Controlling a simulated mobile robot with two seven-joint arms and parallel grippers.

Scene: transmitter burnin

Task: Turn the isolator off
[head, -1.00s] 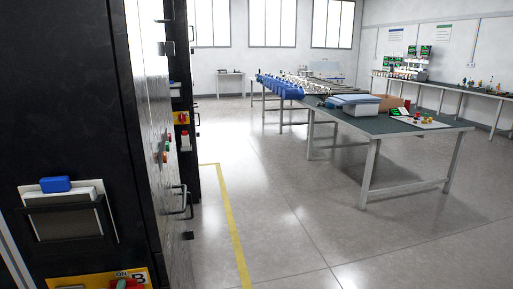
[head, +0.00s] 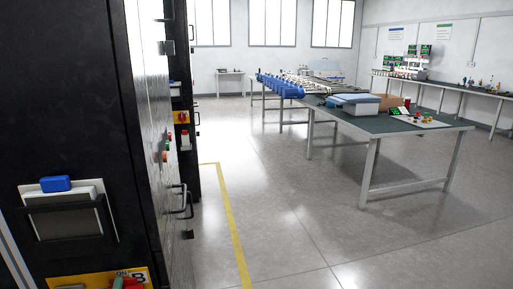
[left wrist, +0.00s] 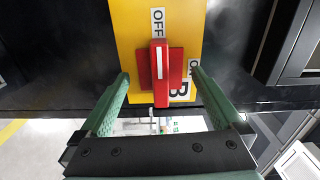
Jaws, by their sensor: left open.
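The isolator is a yellow plate (left wrist: 130,22) with a red rotary handle (left wrist: 160,92) on a black cabinet. In the left wrist view the handle's white line points at the OFF label (left wrist: 157,20); the ON label (left wrist: 193,68) is to the right, off the handle's line. My left gripper (left wrist: 160,82) is open, with one green finger on each side of the handle and a gap on both sides. In the head view only the top of the yellow plate (head: 65,281) and part of the red handle (head: 133,282) show at the bottom edge. My right gripper is not in view.
The black cabinet (head: 75,110) fills the left, with a blue-topped holder (head: 56,184) above the isolator. Cabinet handles (head: 181,201) stick out on its right face. The floor to the right is open, with a yellow line (head: 232,225). A green-topped table (head: 385,125) stands farther off.

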